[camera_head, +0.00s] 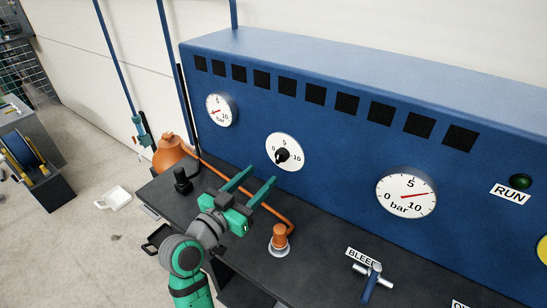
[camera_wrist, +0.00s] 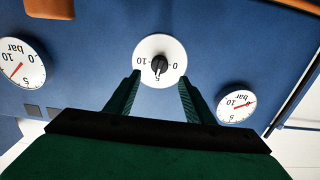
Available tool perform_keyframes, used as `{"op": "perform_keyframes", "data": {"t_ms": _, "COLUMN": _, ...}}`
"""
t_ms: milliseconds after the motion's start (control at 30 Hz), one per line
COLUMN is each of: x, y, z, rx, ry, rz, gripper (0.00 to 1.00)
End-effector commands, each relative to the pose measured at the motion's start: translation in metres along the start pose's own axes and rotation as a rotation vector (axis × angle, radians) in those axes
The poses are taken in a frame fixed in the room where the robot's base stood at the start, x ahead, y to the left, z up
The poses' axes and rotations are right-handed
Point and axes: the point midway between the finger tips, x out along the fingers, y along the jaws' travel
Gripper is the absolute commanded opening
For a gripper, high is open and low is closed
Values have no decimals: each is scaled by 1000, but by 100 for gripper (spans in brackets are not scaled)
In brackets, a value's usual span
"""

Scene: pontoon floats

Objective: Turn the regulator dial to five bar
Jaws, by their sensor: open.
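The regulator dial (camera_head: 293,162) is a white disc marked 0, 5 and 10 on the blue panel, with a black knob (camera_head: 282,156) at its centre. In the wrist view the dial (camera_wrist: 148,42) appears upside down, with its knob (camera_wrist: 159,63) in front of my fingers. I cannot tell for sure which number the knob points to. My gripper (camera_head: 262,173) is open and empty, its two green fingers reaching towards the dial from the front. In the wrist view the gripper's fingertips (camera_wrist: 158,79) stand apart, one to each side below the knob, not closed on it.
A large bar gauge (camera_head: 406,205) on the right has its red needle between 5 and 10. A small gauge (camera_head: 222,115) is at upper left. On the dark bench (camera_head: 325,235) are a black-knobbed fitting (camera_head: 183,181), an orange-capped fitting (camera_head: 279,240) and the BLEED valve handle (camera_head: 371,283).

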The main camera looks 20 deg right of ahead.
Motion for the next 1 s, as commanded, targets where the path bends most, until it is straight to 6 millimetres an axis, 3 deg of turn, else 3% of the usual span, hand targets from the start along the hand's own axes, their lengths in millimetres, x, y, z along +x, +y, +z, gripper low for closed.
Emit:
{"op": "perform_keyframes", "data": {"t_ms": 200, "x": 41, "y": 1, "z": 0, "rx": 1, "ry": -1, "rz": 4, "gripper": 48}}
{"op": "perform_keyframes", "data": {"t_ms": 433, "x": 73, "y": 0, "z": 0, "rx": -1, "ry": -1, "rz": 1, "gripper": 48}}
{"op": "perform_keyframes", "data": {"t_ms": 933, "x": 86, "y": -2, "z": 0, "rx": 0, "ry": 0, "rz": -4, "gripper": 48}}
{"op": "perform_keyframes", "data": {"t_ms": 1000, "x": 87, "y": -2, "z": 0, "rx": 0, "ry": 0, "rz": -3, "gripper": 32}}
